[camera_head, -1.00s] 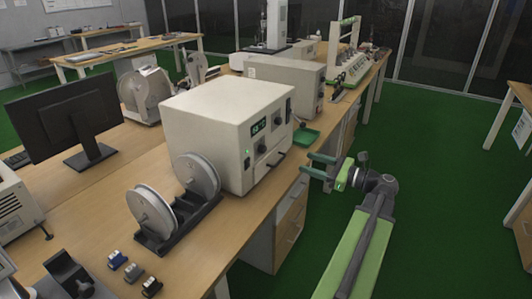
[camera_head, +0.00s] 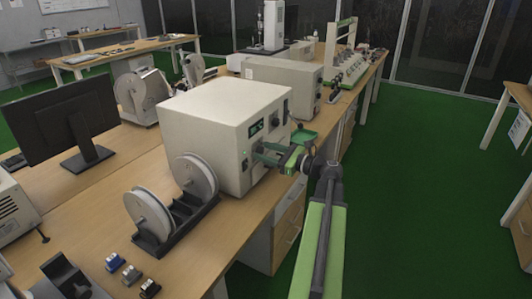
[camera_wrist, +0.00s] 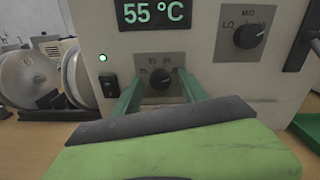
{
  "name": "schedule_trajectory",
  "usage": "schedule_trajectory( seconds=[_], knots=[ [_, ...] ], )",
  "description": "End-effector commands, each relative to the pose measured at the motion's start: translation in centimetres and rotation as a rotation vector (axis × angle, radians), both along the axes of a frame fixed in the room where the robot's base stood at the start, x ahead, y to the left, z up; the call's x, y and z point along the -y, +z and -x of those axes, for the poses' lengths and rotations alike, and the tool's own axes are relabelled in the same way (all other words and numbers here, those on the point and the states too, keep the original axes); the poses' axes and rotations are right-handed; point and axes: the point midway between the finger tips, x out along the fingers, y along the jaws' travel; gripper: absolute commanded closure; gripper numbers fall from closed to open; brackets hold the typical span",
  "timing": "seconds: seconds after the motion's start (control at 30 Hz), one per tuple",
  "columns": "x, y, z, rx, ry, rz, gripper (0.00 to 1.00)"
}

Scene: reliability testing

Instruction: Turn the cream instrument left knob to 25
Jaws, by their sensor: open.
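The cream instrument (camera_head: 205,125) is a boxy unit on the wooden bench, with its control face toward my arm. In the wrist view its display (camera_wrist: 155,12) reads 55 °C. Its left knob (camera_wrist: 160,82) is dark and round, below the display, with small scale marks around it. A second knob (camera_wrist: 249,36) sits higher at the right, with "LO" and "MID" legible. My gripper (camera_wrist: 156,88) is open, its two green fingers on either side of the left knob. Contact with the knob cannot be told. In the head view my gripper (camera_head: 268,153) is at the instrument's face.
A rack with white reels (camera_head: 170,200) stands left of the instrument. A green tray (camera_head: 303,136) lies to its right. A black switch (camera_wrist: 109,85) with a lit green lamp (camera_wrist: 102,58) is left of the left knob.

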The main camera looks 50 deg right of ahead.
Motion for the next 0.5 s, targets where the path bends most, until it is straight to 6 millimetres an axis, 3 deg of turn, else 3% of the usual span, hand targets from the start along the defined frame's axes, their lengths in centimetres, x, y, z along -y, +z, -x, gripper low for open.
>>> schedule_trajectory(
  seconds=[0.07,0.43,0.5],
  knots=[
    [0.00,0.00,0.01,0.000,0.000,0.000,0.51],
    [-0.03,-0.01,0.01,0.000,0.001,0.000,0.99],
    [-0.03,0.00,0.00,0.000,0.001,0.000,1.00]
  ],
)
